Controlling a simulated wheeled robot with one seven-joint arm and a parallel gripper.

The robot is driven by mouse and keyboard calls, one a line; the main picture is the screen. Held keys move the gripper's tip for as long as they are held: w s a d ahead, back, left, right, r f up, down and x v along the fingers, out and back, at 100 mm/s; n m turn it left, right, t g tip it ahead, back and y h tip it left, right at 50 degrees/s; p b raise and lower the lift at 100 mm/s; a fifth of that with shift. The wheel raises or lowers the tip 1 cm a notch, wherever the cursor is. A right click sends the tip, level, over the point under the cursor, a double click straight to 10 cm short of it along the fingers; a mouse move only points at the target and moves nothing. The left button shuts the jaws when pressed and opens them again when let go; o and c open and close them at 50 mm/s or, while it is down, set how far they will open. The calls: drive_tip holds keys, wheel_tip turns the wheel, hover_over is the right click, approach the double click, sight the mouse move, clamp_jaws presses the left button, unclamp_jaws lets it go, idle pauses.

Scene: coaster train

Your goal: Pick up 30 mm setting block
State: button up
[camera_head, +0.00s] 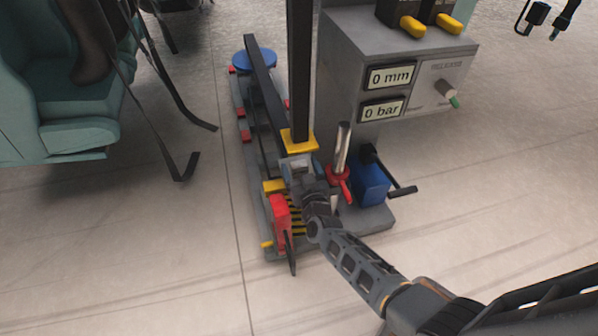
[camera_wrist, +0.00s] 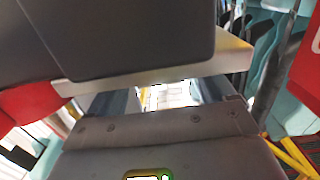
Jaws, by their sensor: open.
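I cannot single out the 30 mm setting block for sure in either view. My gripper (camera_head: 297,178) is at the low rig, just below the yellow collar (camera_head: 299,141) of the upright black column. It covers part of the rig there. A small yellow piece (camera_head: 274,186) and a red piece (camera_head: 281,216) sit just left of and below it. In the wrist view, a dark block with a pale plate (camera_wrist: 235,57) under it fills the top and hides most of the space in front of my gripper (camera_wrist: 165,97). The jaws are open; I see nothing held between them.
A grey control cabinet (camera_head: 345,75) with "0 mm" and "0 bar" displays stands right of the column. A blue part (camera_head: 371,183) with a black handle (camera_head: 403,191) and a red-collared silver rod (camera_head: 342,150) are close right.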

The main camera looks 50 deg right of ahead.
drive_tip(key=shift+x, duration=0.85)
drive_tip(key=shift+a, duration=0.1)
clamp_jaws()
drive_tip(key=shift+r, duration=0.1)
